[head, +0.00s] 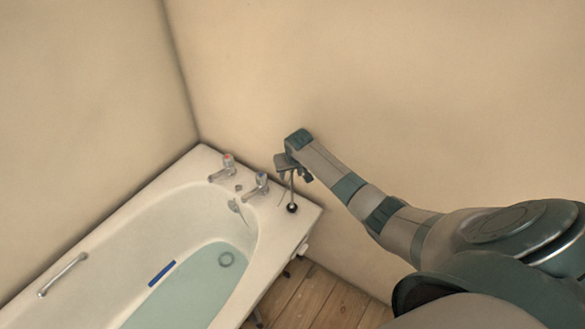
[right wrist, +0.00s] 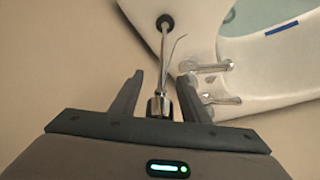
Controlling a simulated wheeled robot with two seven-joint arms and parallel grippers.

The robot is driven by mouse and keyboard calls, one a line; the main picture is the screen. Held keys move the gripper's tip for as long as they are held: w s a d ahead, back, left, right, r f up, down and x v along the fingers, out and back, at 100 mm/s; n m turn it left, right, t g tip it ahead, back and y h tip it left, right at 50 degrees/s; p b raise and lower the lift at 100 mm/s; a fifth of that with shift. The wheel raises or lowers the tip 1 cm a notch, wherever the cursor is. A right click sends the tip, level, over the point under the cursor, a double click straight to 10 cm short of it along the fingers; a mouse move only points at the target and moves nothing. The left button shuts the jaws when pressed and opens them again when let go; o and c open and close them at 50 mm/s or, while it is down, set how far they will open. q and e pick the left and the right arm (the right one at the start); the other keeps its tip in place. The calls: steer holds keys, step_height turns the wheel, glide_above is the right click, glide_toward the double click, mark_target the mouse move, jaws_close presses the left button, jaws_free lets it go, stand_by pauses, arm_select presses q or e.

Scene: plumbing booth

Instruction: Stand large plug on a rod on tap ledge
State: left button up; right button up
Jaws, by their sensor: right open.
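The large plug on a rod (head: 291,208) is at the right corner of the tap ledge (head: 308,213), its black plug end down and its rod rising to my right gripper. It looks upright on the ledge, though contact under it is hard to see. My right gripper (head: 293,175) is above the ledge with its fingers around the rod's top. In the right wrist view, the open fingers (right wrist: 162,82) stand either side of the rod's chrome top (right wrist: 158,106), with gaps showing. The black plug end (right wrist: 165,22) lies over the white ledge. My left gripper is out of view.
Two chrome taps (head: 257,186) stand on the ledge left of the plug. The bath (head: 100,290) holds water and a blue strip (head: 161,273). A wall rises behind the ledge. Wooden floor (head: 318,300) lies beyond the tub's right edge, close to the plug.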

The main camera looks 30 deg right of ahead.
steer(key=b+v, duration=0.1)
steer(key=v, duration=1.1)
stand_by(0.5)
